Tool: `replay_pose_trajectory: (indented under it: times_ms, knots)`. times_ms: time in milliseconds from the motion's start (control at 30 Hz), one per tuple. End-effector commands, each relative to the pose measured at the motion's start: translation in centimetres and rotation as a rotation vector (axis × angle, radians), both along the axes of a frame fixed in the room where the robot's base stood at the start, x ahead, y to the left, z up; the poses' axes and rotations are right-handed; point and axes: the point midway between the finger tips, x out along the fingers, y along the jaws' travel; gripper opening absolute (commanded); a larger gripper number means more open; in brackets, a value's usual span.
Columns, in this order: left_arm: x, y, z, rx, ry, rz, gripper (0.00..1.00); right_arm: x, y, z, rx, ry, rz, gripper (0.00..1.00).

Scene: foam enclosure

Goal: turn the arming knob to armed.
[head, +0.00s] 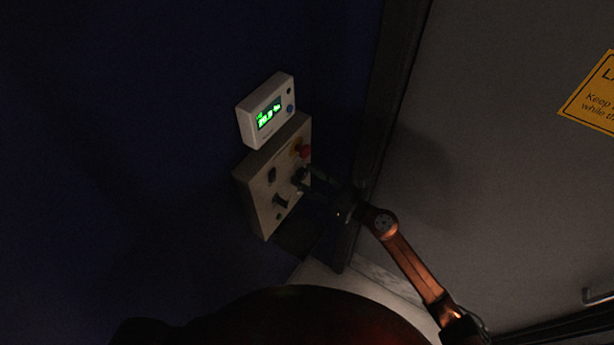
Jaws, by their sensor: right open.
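A beige control panel (260,195) is fixed to the dark blue wall, tilted in the picture. It carries a red push button (305,152) with yellow around it at its upper right and several small dark controls on its face. A dark knob (298,176) sits right at the fingertips of my right gripper (305,183). I cannot read any label, so I cannot tell for certain which control is the arming knob or where it points. My right gripper is open, its fingers reaching the panel from the right; contact is unclear. My left gripper is out of view.
A white display unit (252,128) with green digits is mounted just above the panel. A grey door (490,170) with a yellow sign (592,98) and a handle (597,297) stands to the right. A dark frame edge lies between door and wall.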

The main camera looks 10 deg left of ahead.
Motion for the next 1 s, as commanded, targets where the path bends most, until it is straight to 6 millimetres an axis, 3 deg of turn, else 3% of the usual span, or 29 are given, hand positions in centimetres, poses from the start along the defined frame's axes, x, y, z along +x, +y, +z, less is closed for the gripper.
replay_pose_trajectory:
  times_ms: [167,767,1000]
  knots:
    - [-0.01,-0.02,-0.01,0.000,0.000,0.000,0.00,0.00,-0.01,-0.01,0.000,0.000,0.000,0.44]
    - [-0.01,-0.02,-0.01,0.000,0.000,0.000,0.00,0.03,-0.07,0.00,0.000,0.001,-0.001,0.03]
    - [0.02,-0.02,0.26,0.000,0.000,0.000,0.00,0.05,-0.09,0.08,0.007,0.019,-0.002,0.03]
